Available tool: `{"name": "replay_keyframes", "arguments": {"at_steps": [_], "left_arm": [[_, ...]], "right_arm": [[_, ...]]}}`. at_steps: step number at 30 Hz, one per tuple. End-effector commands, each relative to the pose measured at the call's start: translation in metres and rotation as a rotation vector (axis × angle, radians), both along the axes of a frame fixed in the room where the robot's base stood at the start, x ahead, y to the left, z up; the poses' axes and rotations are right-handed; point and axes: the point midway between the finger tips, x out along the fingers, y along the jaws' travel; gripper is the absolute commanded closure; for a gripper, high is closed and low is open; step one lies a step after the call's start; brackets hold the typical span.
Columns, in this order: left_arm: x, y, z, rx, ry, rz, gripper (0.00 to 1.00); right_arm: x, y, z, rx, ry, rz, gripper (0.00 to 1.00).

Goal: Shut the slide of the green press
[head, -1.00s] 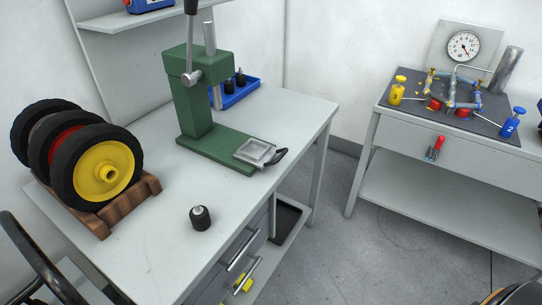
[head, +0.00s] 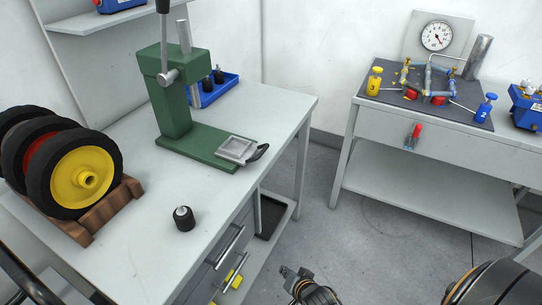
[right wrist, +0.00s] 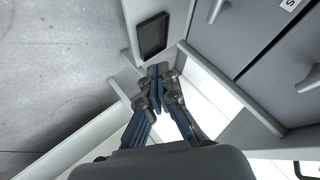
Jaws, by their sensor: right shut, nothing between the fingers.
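The green press (head: 173,105) stands on the workbench in the head view. Its slide (head: 237,149), a grey metal tray with a black handle (head: 258,153), sticks out at the front end of the green base and looks empty. My right gripper (head: 287,271) is low at the bottom of the head view, over the floor to the right of the workbench and well apart from the press. In the right wrist view the right gripper (right wrist: 158,72) is shut with nothing in it. The left gripper is not in view.
A small black cylinder (head: 184,218) stands on the workbench (head: 150,245). Wheels on a wooden rack (head: 105,212) are at the left. A blue bin (head: 218,89) is behind the press. Drawers (head: 222,250) face the floor gap, and a second table (head: 440,125) stands right.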

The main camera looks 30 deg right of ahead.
Motion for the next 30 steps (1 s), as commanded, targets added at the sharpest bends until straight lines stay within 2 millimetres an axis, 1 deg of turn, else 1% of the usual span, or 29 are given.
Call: {"name": "replay_keyframes", "arguments": {"at_steps": [1,2,3,5,6,8,9,12,15,18,20,23,30], "left_arm": [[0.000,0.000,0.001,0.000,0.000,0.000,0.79],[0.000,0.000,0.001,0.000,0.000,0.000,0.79],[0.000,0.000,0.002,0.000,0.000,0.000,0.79],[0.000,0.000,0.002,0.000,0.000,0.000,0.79],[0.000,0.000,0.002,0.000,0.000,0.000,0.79],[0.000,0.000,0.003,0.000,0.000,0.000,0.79],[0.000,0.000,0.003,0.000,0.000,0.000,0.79],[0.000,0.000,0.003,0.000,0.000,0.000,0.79],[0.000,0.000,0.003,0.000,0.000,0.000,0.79],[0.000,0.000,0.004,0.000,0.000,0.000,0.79],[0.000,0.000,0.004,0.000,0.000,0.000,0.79],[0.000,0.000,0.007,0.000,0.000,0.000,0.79],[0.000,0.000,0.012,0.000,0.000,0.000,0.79]], "right_arm": [[0.021,-0.007,0.045,0.057,-0.088,-0.066,1.00],[0.031,-0.011,0.070,0.095,-0.134,-0.107,1.00],[0.042,-0.016,0.103,0.147,-0.199,-0.155,1.00],[0.053,-0.024,0.153,0.229,-0.291,-0.223,1.00],[0.058,-0.029,0.184,0.281,-0.349,-0.259,1.00],[0.061,-0.035,0.227,0.353,-0.429,-0.306,1.00],[0.061,-0.039,0.252,0.399,-0.475,-0.331,1.00],[0.058,-0.045,0.300,0.487,-0.563,-0.373,1.00],[0.054,-0.048,0.327,0.540,-0.613,-0.393,1.00],[0.055,-0.049,0.336,0.561,-0.631,-0.401,1.00],[0.060,-0.050,0.337,0.563,-0.633,-0.401,1.00],[0.073,-0.053,0.335,0.561,-0.633,-0.401,1.00],[0.123,-0.061,0.329,0.559,-0.633,-0.399,1.00]]}}
